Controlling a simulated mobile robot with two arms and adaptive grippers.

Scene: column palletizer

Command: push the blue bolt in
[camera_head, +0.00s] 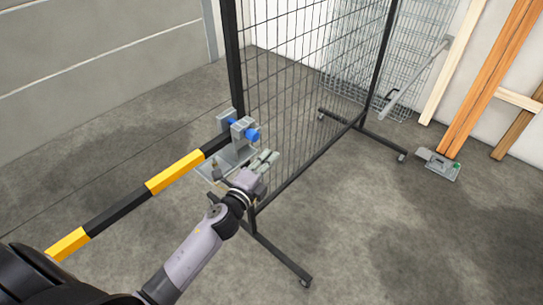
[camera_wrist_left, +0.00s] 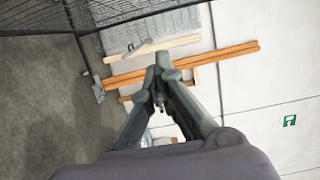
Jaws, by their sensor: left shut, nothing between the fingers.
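The blue bolt (camera_head: 253,135) sits in a grey bracket (camera_head: 240,128) beside the near post of the mesh panel. Its blue knob points right, and a smaller blue part shows on the bracket's left side. My left gripper (camera_head: 265,161) is just below and right of the bolt, apart from it in the picture. In the left wrist view my left gripper (camera_wrist_left: 161,72) is shut with nothing between the fingers, and the bolt does not show there. My right gripper is in neither view.
A black and yellow bar (camera_head: 175,172) runs from the lower left up to the bracket. The mesh panel (camera_head: 300,75) stands on a black wheeled frame (camera_head: 280,257). A grey device (camera_head: 437,163) lies near leaning wooden planks (camera_head: 490,75). The floor at the right is clear.

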